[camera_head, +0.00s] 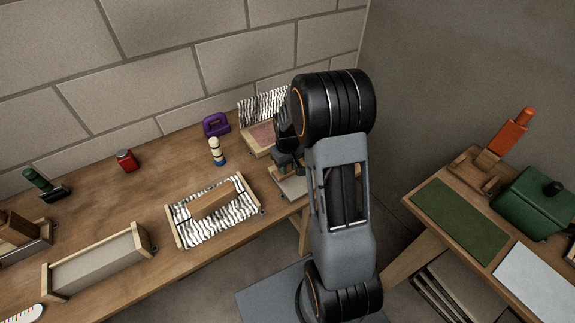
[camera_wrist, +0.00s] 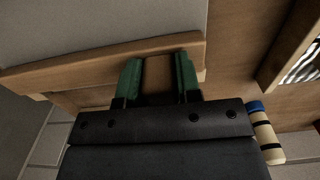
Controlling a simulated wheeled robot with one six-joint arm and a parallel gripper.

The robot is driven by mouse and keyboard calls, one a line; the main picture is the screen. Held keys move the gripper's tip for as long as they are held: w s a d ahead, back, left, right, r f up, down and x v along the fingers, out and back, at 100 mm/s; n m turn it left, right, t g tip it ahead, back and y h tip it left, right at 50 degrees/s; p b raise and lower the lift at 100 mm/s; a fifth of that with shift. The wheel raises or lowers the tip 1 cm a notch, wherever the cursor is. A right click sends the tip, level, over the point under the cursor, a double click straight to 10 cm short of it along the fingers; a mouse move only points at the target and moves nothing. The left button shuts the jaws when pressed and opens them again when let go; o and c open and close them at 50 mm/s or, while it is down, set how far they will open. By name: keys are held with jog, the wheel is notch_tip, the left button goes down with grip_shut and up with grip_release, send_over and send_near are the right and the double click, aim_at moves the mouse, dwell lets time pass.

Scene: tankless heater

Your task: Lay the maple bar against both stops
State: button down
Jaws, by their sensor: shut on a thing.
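My gripper (camera_wrist: 158,80) has green fingers and is shut on a brown wooden piece (camera_wrist: 158,72), shaded and mostly hidden in the wrist view. I cannot tell if it is the maple bar. In the head view my gripper (camera_head: 286,162) is low over a small grey-floored wooden tray (camera_head: 293,187), partly behind my arm. In the wrist view a wooden strip (camera_wrist: 70,68) runs beside a grey surface, just past the fingertips; contact is unclear. A brown bar (camera_head: 212,202) lies in a zebra-lined tray (camera_head: 178,232). I cannot clearly make out the two stops.
A blue-and-cream peg (camera_head: 216,152) stands near a purple handled object (camera_head: 215,124); the peg also shows in the wrist view (camera_wrist: 266,135). A long grey-floored tray (camera_head: 100,265) is at left.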

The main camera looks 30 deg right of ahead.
jog(key=shift+f, duration=0.1)
jog(key=c, duration=0.7)
grip_release()
jog(key=shift+c, duration=0.2)
notch_tip(320, 180, up, 14)
jog(key=shift+f, duration=0.1)
